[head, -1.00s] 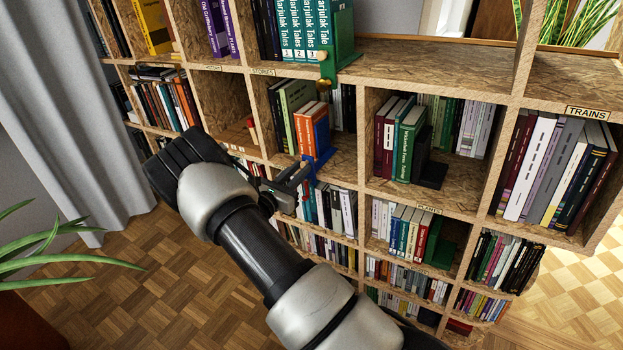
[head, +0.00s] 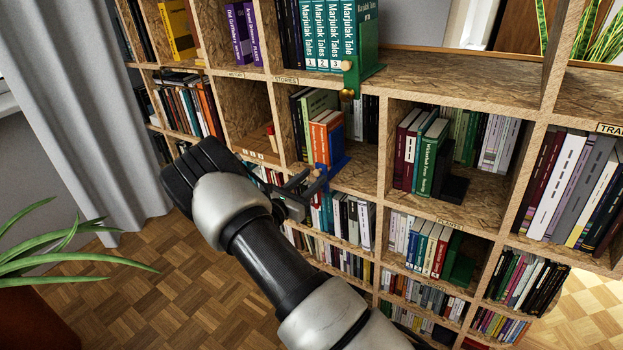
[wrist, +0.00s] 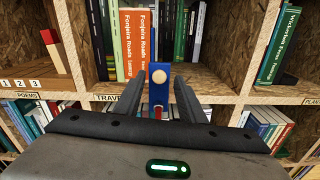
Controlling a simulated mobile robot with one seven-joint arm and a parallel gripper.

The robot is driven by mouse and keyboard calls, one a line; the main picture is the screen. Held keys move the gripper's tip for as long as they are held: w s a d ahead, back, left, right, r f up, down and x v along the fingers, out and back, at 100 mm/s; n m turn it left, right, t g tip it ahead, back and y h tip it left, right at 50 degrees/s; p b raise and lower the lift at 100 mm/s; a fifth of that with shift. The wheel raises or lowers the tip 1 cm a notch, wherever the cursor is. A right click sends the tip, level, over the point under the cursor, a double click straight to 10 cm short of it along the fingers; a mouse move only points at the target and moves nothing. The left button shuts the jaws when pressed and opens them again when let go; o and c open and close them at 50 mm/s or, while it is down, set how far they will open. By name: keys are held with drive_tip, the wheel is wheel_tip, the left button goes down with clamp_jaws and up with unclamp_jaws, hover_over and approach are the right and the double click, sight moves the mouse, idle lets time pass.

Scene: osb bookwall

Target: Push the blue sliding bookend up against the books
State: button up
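The blue bookend (head: 335,160) stands upright on a middle shelf of the bookcase, at the right side of two orange books (head: 322,130). In the wrist view the bookend (wrist: 158,97) shows a round wooden knob on its front, with a small red piece below. The orange books (wrist: 128,45) are just left of it; whether they touch cannot be told. My gripper (head: 305,180) is in front of that shelf. In the wrist view its fingers (wrist: 159,82) are apart, with the bookend showing between them; contact is not clear.
The bookcase's shelf edges and uprights frame the compartment. Right of the bookend is bare shelf (head: 358,175), with more books behind. A green bookend (head: 356,75) sits on the shelf above, its front part hanging over the edge. Books and a black bookend (head: 452,188) stand in the compartment to the right.

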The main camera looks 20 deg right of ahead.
drive_tip(key=p+v, duration=0.2)
drive_tip(key=v, duration=1.5)
